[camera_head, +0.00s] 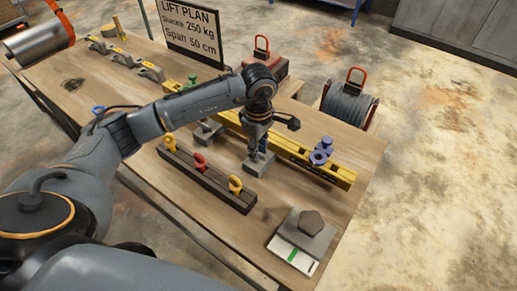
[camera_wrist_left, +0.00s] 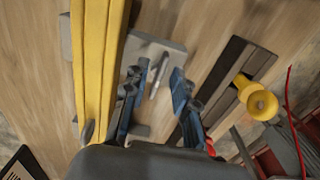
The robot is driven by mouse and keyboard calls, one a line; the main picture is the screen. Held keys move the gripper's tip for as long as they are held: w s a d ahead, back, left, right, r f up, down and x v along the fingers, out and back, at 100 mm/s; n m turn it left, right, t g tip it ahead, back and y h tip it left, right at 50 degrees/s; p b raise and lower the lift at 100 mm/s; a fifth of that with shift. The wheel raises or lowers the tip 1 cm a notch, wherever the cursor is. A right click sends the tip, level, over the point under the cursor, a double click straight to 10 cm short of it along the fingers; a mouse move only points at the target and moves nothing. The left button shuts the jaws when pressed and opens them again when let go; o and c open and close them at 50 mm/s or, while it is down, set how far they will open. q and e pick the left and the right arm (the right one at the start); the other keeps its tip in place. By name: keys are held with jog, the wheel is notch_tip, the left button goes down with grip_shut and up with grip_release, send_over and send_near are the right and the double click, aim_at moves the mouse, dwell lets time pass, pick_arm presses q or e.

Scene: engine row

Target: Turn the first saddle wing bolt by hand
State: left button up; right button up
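A yellow beam (camera_head: 300,162) lies along the wooden table, with grey saddles along its near side. My left gripper (camera_head: 256,154) points down over the nearer grey saddle (camera_head: 260,166). In the left wrist view, the left gripper (camera_wrist_left: 154,88) is open, its blue-padded fingers apart on either side of a small metal wing bolt (camera_wrist_left: 158,72) on the grey saddle plate (camera_wrist_left: 172,50). The yellow beam (camera_wrist_left: 97,60) runs just left of the fingers. Contact with the bolt cannot be made out. Another saddle (camera_head: 207,132) sits further left, partly behind my arm. My right gripper is not in view.
A dark rack (camera_head: 208,178) with yellow and red shackles lies in front of the beam. A grey scale (camera_head: 301,240) stands at the near right. Behind stand a lift plan sign (camera_head: 190,28) and a cable drum (camera_head: 348,103).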

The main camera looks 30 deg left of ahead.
pick_arm(q)
jog(key=shift+r, duration=0.3)
notch_tip(320, 180, up, 12)
jog(key=shift+f, duration=0.25)
jog(key=shift+f, duration=0.1)
dwell(0.5)
